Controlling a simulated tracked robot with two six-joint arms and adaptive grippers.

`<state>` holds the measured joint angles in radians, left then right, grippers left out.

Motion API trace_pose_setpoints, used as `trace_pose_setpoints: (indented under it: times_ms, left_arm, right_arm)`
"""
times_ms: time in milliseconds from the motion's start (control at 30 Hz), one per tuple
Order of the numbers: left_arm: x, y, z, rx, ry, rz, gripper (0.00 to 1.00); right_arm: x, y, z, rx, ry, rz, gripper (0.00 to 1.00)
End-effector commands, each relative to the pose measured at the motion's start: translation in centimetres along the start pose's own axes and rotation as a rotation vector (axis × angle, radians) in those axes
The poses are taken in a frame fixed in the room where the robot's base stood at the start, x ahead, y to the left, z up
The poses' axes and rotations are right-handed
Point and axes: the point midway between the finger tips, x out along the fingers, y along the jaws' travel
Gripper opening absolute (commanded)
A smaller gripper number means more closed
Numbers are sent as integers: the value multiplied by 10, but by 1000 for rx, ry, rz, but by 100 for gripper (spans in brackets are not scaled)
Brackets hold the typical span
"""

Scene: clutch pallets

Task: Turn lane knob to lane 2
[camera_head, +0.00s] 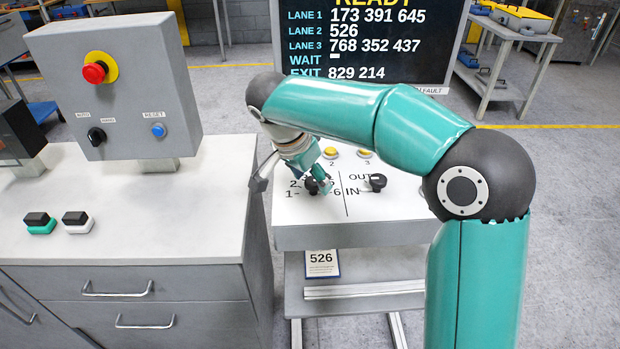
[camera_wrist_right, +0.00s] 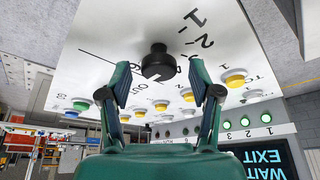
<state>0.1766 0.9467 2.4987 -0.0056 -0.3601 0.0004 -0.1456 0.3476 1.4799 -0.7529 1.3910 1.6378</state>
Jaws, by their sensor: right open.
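The lane knob (camera_head: 312,187) is black and round and sits on the white sloped panel (camera_head: 300,209), beside printed lane numbers. My right gripper (camera_head: 319,181) is over it and partly hides it and its numbers. In the right wrist view the black knob (camera_wrist_right: 158,64) lies between and slightly beyond the two teal fingertips (camera_wrist_right: 159,76). The fingers are spread, with a gap on both sides of the knob. The marks 1 and 2 show to the knob's upper right. Which mark the knob points at cannot be told. My left gripper is out of view.
A second black knob (camera_head: 377,182) by OUT and IN stands close to the right. Yellow buttons (camera_head: 330,153) line the panel behind. A grey control box (camera_head: 128,85) stands on the left cabinet (camera_head: 170,235). The display (camera_head: 365,45) lists lane 2 as 526.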

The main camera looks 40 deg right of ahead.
Motion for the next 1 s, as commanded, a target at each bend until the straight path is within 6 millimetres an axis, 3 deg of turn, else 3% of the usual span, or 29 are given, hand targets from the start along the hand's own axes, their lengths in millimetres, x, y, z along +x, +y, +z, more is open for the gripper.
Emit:
trace_pose_setpoints:
  times_ms: [333, 700, 1000]
  left_arm:
    - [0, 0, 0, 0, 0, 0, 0]
    - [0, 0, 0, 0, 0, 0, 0]
    - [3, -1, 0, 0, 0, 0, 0]
  right_arm:
    - [4, 0, 0, -1, 0, -1, 63]
    - [4, 0, 0, -1, -1, -1, 4]
    - [4, 0, 1, -29, 0, -15, 4]
